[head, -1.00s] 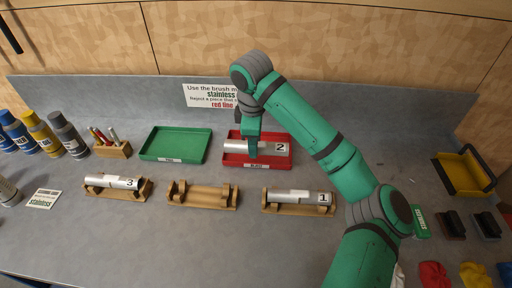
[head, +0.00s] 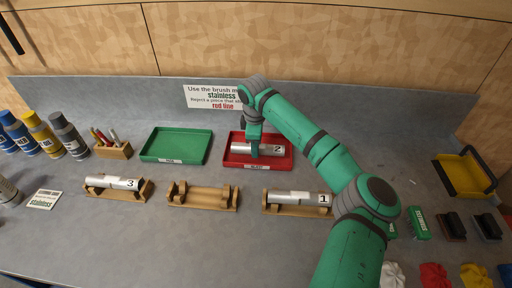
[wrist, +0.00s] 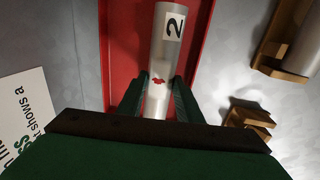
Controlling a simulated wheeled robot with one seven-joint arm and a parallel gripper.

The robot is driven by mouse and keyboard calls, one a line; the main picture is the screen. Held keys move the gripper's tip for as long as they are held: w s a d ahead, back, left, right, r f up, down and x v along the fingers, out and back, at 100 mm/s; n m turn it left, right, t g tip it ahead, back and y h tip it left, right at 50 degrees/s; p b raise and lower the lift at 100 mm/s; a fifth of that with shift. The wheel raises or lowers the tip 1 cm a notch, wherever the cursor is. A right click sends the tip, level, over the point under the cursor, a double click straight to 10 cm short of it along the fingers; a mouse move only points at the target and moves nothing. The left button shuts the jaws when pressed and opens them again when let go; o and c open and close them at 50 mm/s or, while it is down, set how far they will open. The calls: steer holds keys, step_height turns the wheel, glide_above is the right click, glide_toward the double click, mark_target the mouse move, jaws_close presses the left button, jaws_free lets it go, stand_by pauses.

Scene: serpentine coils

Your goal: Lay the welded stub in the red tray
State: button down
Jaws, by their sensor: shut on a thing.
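The welded stub marked 2 (head: 242,148) is a silver tube over the red tray (head: 232,164); it looks low inside the rim, but I cannot tell if it touches the floor. My gripper (head: 255,153) is shut on it, coming from above. In the wrist view the stub (wrist: 163,60) runs between the two fingers of my gripper (wrist: 157,100), with a red mark on its surface near them. The red tray (wrist: 122,50) lies beneath it there.
A green tray (head: 150,156) stands left of the red one. In front are wooden cradles: one with stub 3 (head: 113,181), an empty one (head: 203,199), one with stub 1 (head: 290,197). A sign (head: 200,96) leans behind. Brushes (head: 453,226) and a yellow bin (head: 462,172) are at right.

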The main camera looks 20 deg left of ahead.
steer(key=shift+f, duration=0.4)
steer(key=shift+w, duration=0.1)
steer(key=shift+f, duration=0.35)
steer(key=shift+f, duration=0.25)
steer(key=c, duration=1.3)
jaws_free()
steer(key=shift+o, duration=0.2)
steer(key=shift+r, duration=0.1)
step_height(320, 180, up, 13)
steer(key=s, duration=0.2)
steer(key=shift+d, duration=0.2)
